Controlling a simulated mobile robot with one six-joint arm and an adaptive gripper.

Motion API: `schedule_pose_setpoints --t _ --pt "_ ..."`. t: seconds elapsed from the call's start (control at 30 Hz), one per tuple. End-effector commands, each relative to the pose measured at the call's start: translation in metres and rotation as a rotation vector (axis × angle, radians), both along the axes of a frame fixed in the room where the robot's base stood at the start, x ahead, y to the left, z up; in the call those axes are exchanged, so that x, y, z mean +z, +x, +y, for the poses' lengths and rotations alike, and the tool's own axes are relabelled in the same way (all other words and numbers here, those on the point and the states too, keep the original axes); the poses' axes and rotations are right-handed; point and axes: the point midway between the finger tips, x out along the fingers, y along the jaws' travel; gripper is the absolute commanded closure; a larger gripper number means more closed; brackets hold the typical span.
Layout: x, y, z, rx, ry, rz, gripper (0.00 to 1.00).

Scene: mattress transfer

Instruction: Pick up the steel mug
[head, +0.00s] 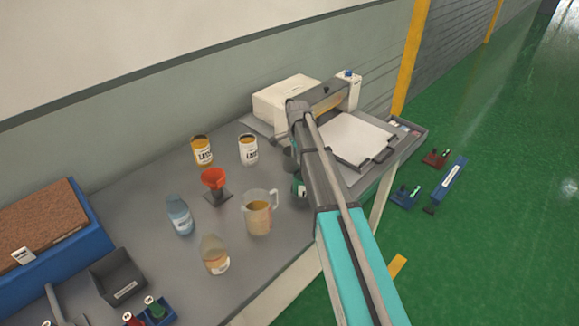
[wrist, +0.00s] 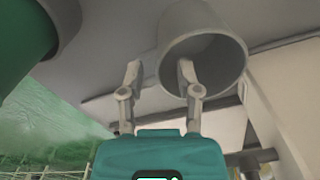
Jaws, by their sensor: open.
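The steel mug (wrist: 222,72) is a plain grey cup in the wrist view, at the top centre, with its open mouth facing the camera. Its handle (wrist: 148,68) shows on its left side. My gripper (wrist: 160,70) is open, with its two fingers apart. The right finger overlaps the mug's mouth, and the left finger is beside the handle. I cannot tell whether the fingers touch the mug. In the head view my arm covers the gripper and most of that spot; a small grey shape (head: 290,158) shows beside the arm, perhaps the mug.
A green container (wrist: 22,42) is close by on the left in the wrist view. On the grey table (head: 150,200) stand a glass jug (head: 257,216), a red funnel (head: 214,179), bottles and cans. A white-topped machine (head: 352,137) stands behind my arm.

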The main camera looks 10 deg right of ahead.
Motion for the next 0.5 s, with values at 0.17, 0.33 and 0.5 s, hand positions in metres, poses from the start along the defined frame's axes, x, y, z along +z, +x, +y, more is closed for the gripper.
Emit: schedule_pose_setpoints --t 0.17,0.33,0.5 --pt "-0.018 0.001 0.0 0.0 0.0 0.0 0.56" --pt "-0.026 0.0 0.0 0.0 -0.001 0.0 0.56" --pt "-0.028 0.0 0.001 0.0 -0.001 0.0 0.56"
